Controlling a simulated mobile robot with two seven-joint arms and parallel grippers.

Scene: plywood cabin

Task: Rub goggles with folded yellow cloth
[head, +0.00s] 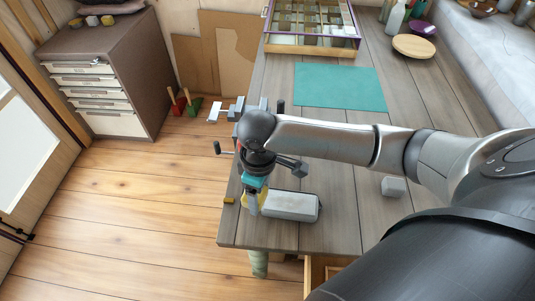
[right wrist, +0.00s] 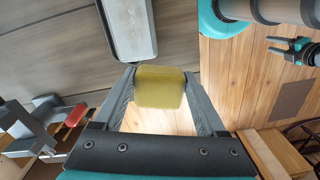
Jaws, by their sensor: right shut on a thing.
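My right gripper (head: 252,205) points down over the near left part of the grey plank table. In the right wrist view its two fingers (right wrist: 160,78) are shut on the yellow cloth (right wrist: 160,88), a thick block-like pad. A little of the cloth's yellow (head: 245,198) shows beside the fingers in the head view. A long grey box-like thing (head: 291,207) lies just right of the gripper; it also shows in the right wrist view (right wrist: 132,30). I cannot make out any goggles. My left gripper (right wrist: 290,49) shows small at the right of the wrist view, its fingers apart.
A grey block (head: 393,187) stands to the right. A vise-like tool (head: 240,110) is at the left edge. A teal mat (head: 340,86) and a divided case (head: 312,25) lie farther back. The table between is mostly clear.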

